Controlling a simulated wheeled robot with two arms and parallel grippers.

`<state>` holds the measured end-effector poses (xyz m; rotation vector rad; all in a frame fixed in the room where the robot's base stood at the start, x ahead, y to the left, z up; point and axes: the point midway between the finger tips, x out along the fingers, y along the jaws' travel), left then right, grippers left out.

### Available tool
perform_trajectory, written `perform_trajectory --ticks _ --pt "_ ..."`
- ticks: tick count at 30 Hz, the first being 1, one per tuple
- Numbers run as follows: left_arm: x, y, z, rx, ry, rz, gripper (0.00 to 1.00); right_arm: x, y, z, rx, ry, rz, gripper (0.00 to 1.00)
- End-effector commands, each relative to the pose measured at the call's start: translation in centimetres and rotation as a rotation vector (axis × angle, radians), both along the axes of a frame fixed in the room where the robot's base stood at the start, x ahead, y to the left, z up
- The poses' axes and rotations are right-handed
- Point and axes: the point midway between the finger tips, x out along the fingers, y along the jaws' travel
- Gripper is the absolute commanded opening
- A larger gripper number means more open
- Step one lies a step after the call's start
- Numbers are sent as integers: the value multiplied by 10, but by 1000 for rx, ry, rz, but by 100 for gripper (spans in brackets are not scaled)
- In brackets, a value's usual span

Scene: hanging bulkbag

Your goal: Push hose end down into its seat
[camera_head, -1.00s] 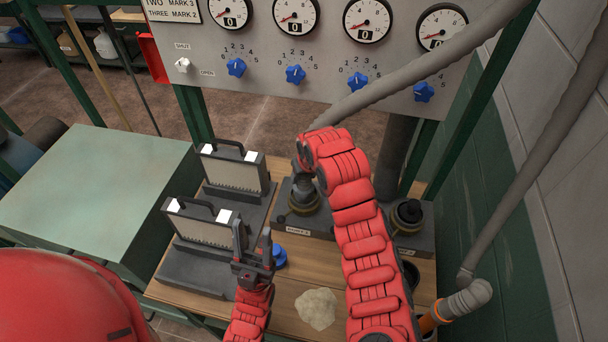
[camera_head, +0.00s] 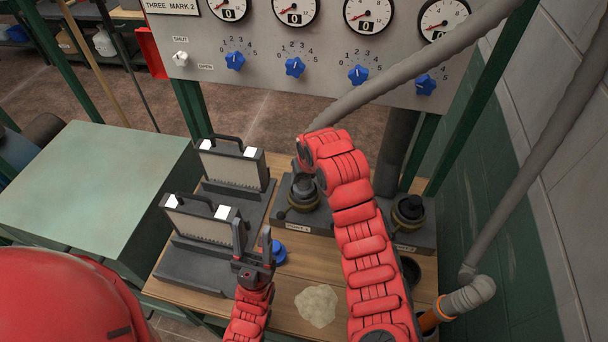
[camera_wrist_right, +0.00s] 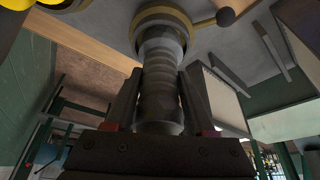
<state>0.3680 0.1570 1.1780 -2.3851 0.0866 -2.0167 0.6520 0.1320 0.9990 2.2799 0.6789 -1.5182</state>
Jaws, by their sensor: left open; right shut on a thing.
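My right gripper (camera_wrist_right: 158,105) is shut on the grey ribbed hose end (camera_wrist_right: 160,85); in the head view my red wrist hides most of the grip. The hose end (camera_head: 303,184) stands roughly upright at the brass-ringed seat (camera_head: 302,203) on the dark base block. In the right wrist view its tip meets the seat's yellow ring (camera_wrist_right: 163,14); how deep it sits I cannot tell. The grey hose (camera_head: 420,75) runs up to the right from behind my wrist. My left gripper (camera_head: 252,243) is open and empty, fingers up, over the wooden bench.
Two dark cases with handles (camera_head: 232,166) (camera_head: 200,220) stand left of the seat. A blue knob (camera_head: 279,252) is close behind my left gripper. A second capped port (camera_head: 409,209) is to the right. A pale lump (camera_head: 317,305) lies on the bench. A gauge panel (camera_head: 300,45) is behind.

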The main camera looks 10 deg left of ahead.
Motion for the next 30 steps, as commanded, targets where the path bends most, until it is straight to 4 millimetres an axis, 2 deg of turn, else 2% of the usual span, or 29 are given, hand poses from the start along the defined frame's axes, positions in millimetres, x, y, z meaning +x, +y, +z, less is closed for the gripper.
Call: perform_trajectory --ticks 10,11,16,17,26,30 --pt "0 0 -6 0 0 0 50 1 -1 -7 0 -1 0 0" --pt "0 0 -5 0 0 0 50 1 -1 -7 0 -1 0 56" --pt "0 0 -5 0 0 0 50 0 0 -7 -1 -1 0 87" --pt "0 0 -5 0 0 0 50 0 0 -7 -1 -1 0 89" --pt "0 0 -6 0 0 0 50 0 -1 -6 0 -1 0 89" --pt "0 0 -10 0 0 0 50 -2 -2 0 2 0 -1 89"
